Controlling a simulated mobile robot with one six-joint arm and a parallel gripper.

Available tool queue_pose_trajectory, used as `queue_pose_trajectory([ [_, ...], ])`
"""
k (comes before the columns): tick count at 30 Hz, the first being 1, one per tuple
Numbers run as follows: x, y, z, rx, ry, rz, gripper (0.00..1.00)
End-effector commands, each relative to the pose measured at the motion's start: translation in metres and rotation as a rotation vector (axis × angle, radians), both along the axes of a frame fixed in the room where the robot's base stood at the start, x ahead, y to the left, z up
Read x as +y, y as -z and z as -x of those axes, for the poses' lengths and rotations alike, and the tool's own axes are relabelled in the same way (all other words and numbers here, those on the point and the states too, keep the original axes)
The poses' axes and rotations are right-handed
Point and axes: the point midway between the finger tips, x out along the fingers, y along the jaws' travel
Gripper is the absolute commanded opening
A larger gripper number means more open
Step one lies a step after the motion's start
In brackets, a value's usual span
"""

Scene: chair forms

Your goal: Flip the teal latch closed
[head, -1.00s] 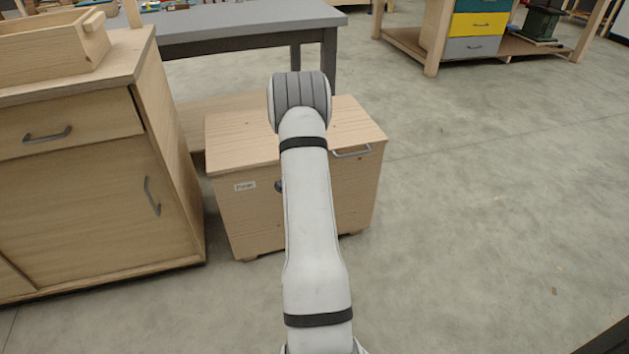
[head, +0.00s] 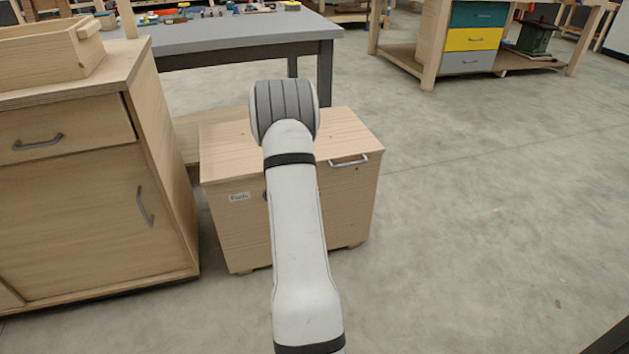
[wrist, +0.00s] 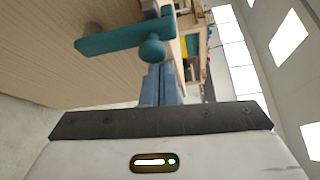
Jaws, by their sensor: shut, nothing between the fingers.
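The teal latch (wrist: 115,38) shows in the wrist view as a flat bar with a round knob, set against the pale wood face of the box. My gripper (wrist: 158,72) is shut and empty, its blue-grey fingertips just below the knob in that picture. I cannot tell whether they touch it. In the head view the wooden box (head: 228,222) stands on the floor with its lid down. My arm covers the middle of its front, hiding the latch and my gripper there.
A grey handle (head: 348,162) sticks out at the box's front right. A wooden cabinet (head: 75,215) stands close on the left, and a grey table (head: 235,32) is behind. The floor (head: 490,210) to the right is clear.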

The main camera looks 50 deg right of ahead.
Motion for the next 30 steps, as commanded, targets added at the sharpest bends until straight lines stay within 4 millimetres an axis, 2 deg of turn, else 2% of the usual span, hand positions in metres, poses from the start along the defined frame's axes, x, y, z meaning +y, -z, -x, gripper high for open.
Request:
queue_pose_trajectory([
  [8, -0.006, 0.000, 0.004, -0.001, 0.000, 0.000, 0.00],
  [14, -0.030, -0.002, 0.020, -0.002, -0.004, 0.002, 0.00],
  [15, -0.014, -0.006, 0.024, 0.004, -0.009, -0.003, 0.00],
  [21, 0.026, -0.002, 0.047, 0.003, -0.008, -0.004, 0.00],
  [25, 0.045, 0.000, 0.057, 0.004, -0.009, -0.002, 0.00],
  [30, 0.058, 0.002, 0.065, 0.001, -0.007, -0.001, 0.00],
])
